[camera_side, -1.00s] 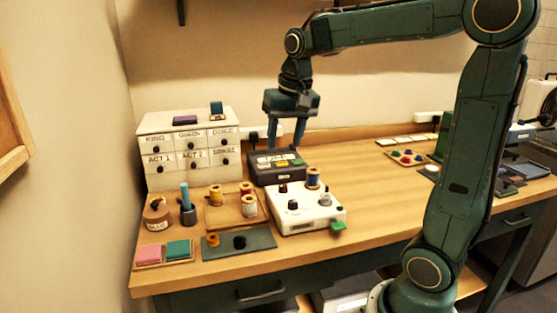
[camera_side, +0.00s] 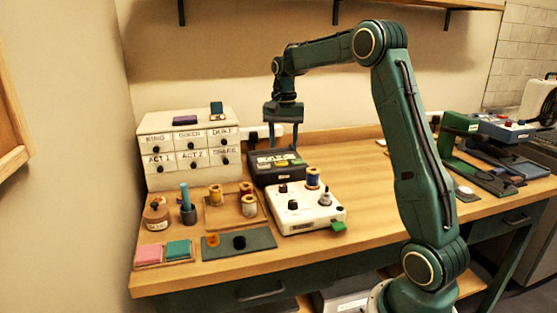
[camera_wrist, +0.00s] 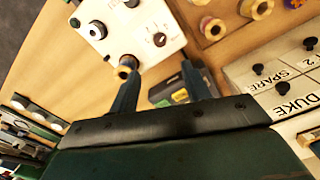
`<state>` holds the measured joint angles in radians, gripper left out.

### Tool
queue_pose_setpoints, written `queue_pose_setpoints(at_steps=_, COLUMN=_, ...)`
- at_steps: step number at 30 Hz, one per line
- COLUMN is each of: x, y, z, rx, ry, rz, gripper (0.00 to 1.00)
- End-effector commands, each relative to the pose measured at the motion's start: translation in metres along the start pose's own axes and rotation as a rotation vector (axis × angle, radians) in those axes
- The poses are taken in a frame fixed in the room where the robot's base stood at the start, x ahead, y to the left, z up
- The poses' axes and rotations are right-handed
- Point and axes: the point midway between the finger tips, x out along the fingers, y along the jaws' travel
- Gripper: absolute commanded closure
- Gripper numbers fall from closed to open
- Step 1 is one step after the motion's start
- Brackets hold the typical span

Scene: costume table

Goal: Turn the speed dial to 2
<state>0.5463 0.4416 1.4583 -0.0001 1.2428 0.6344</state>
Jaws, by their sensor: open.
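A white control box (camera_side: 300,220) stands on the table. It carries a black knob (camera_side: 293,204), another dark knob (camera_side: 282,187), a grey knob (camera_side: 325,199) and a green tab at its front right corner. I cannot read which knob is the speed dial. My gripper (camera_side: 283,146) is open and empty, pointing down above the dark box behind the white one. In the wrist view its fingertips (camera_wrist: 160,70) are apart from the knobs.
A blue-thread spool (camera_side: 313,176) stands at the white box's back edge, close to one finger in the wrist view. The dark box (camera_side: 268,173) is behind. A labelled drawer cabinet (camera_side: 160,179), spools on a wooden tray and a dark mat (camera_side: 260,240) lie left.

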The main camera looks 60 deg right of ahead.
Motion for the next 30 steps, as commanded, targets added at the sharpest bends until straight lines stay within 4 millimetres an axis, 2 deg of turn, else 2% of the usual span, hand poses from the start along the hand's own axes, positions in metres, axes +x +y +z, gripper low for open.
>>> queue_pose_setpoints(at_steps=5, x=0.003, y=0.0, z=0.0, rx=-0.001, ry=-0.001, rz=0.0, gripper=0.52)
queue_pose_setpoints(at_steps=11, x=0.015, y=0.0, z=0.001, rx=-0.002, ry=-0.001, rz=0.001, gripper=0.52)
queue_pose_setpoints(at_steps=30, x=0.107, y=0.0, z=0.001, rx=-0.002, ry=-0.002, rz=0.001, gripper=0.52)
